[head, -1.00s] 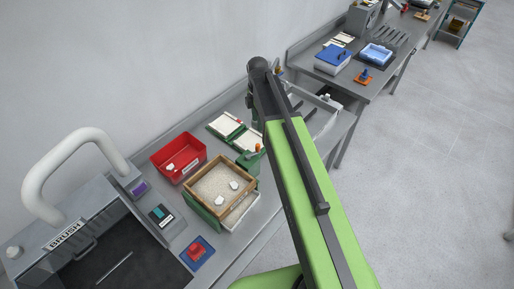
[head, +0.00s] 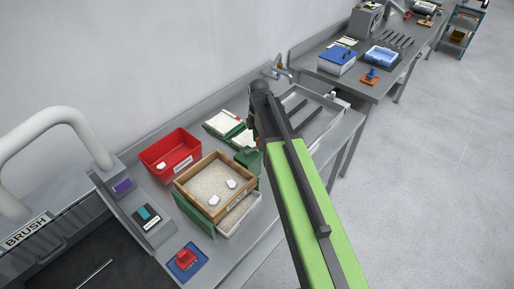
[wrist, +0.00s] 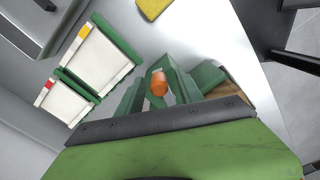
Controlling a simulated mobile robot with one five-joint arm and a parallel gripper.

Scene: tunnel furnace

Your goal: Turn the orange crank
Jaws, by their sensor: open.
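The orange crank's knob (wrist: 158,82) shows in the middle of the wrist view, among the dark green parts of a machine (wrist: 207,76). In the head view my arm hides the knob, and part of the green machine (head: 247,158) shows beside the wooden-framed sand tray. My gripper (head: 254,131) hangs from the dark far end of my arm, close to the machine. It is open and mostly hidden behind my arm. I cannot make out its fingertips or any contact with the knob.
A wooden-framed sand tray (head: 187,187) sits left of the machine, with a red bin (head: 152,160) behind it. A green case with white panels (head: 222,122) lies behind the machine. A sink (head: 327,122) is to the right. The floor at right is clear.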

